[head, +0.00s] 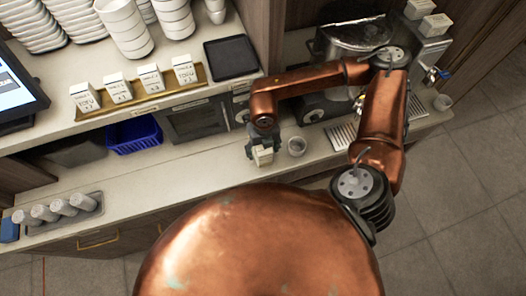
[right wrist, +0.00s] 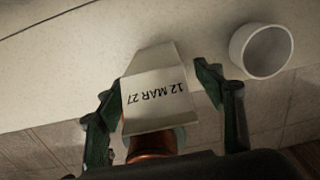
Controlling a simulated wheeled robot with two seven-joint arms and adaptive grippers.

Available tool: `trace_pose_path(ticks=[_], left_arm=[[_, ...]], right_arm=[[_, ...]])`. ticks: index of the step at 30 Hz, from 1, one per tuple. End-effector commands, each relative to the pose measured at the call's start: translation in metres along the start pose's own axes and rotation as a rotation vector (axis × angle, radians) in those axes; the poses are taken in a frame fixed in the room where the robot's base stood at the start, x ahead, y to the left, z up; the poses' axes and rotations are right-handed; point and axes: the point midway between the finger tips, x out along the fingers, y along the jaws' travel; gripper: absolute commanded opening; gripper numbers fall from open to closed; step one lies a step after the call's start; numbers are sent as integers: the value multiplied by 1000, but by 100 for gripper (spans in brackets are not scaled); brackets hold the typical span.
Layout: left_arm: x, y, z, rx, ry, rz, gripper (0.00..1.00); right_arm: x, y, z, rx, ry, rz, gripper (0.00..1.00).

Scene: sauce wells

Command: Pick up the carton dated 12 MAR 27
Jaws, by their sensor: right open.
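A small cream carton (head: 263,157) stands on the lower counter in the head view. In the right wrist view the carton (right wrist: 158,97) shows the print "12 MAR 27", upside down. My right gripper (head: 258,145) is at the carton. In the right wrist view its open green fingers (right wrist: 157,92) stand on either side of the carton, with the carton between them. Whether either finger touches it I cannot tell. My left gripper is not in view.
A white cup (head: 297,146) stands close to the right of the carton; it also shows in the right wrist view (right wrist: 262,50). Several labelled cartons (head: 149,78) stand on the upper shelf. A blue basket (head: 134,136) sits below. Counter left of the carton is clear.

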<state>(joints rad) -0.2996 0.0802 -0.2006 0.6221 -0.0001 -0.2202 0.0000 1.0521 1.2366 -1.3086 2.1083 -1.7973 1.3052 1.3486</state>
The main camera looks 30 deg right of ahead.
Motion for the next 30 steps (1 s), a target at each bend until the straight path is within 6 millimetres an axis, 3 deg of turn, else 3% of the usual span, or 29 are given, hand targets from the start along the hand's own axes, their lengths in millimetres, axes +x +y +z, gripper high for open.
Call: trace_pose_path(ticks=[6,13,30], left_arm=[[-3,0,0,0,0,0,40],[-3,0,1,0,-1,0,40],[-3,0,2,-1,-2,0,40]], right_arm=[[22,1,0,0,1,0,62],[24,1,0,-2,0,0,62],[24,1,0,-2,0,0,24]])
